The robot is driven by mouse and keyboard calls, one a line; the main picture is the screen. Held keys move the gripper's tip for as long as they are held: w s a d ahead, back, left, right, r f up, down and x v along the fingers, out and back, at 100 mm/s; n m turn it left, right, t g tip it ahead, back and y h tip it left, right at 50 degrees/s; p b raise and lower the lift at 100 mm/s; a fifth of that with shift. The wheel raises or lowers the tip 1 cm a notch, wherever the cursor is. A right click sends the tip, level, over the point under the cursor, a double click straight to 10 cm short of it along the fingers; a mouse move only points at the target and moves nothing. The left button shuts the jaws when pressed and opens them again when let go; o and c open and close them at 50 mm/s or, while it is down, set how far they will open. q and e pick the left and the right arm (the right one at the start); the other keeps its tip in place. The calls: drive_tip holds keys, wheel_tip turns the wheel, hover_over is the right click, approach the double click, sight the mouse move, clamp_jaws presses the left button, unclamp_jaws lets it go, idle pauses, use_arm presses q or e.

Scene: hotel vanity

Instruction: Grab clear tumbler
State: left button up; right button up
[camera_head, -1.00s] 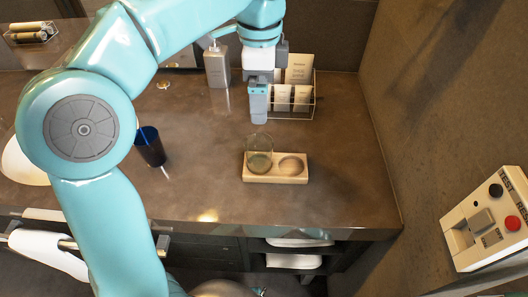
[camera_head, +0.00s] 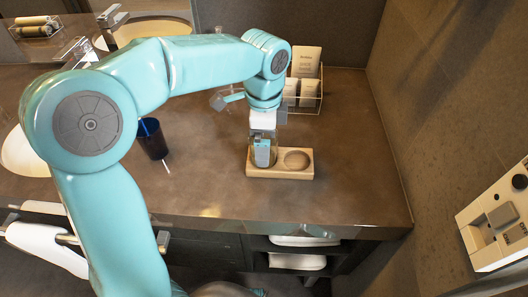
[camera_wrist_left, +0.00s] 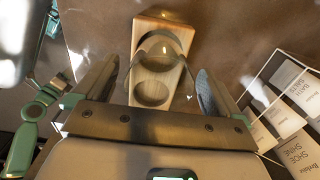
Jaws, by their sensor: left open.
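The clear tumbler (camera_head: 254,158) stands upright in the left recess of a pale wooden two-hole holder (camera_head: 282,173). My left gripper (camera_head: 263,158) points down over it, with its fingers level with the glass in the head view. In the left wrist view the tumbler's thin rim (camera_wrist_left: 165,34) arches over the holder (camera_wrist_left: 140,35), between the two open fingers of my left gripper (camera_wrist_left: 155,82). The glass is faint, and I cannot tell whether a finger touches it. My right gripper is not in view.
A dark blue cup (camera_head: 152,139) stands to the left on the counter (camera_head: 210,185). A wire rack with white packets (camera_head: 306,90) stands behind the holder, close to the arm. A wall panel (camera_head: 497,220) is at the right. The counter in front of the holder is clear.

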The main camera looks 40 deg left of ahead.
use_arm(q)
drive_tip(key=shift+s, duration=0.15)
drive_tip(key=c, duration=1.1)
drive_tip(key=shift+c, duration=0.2)
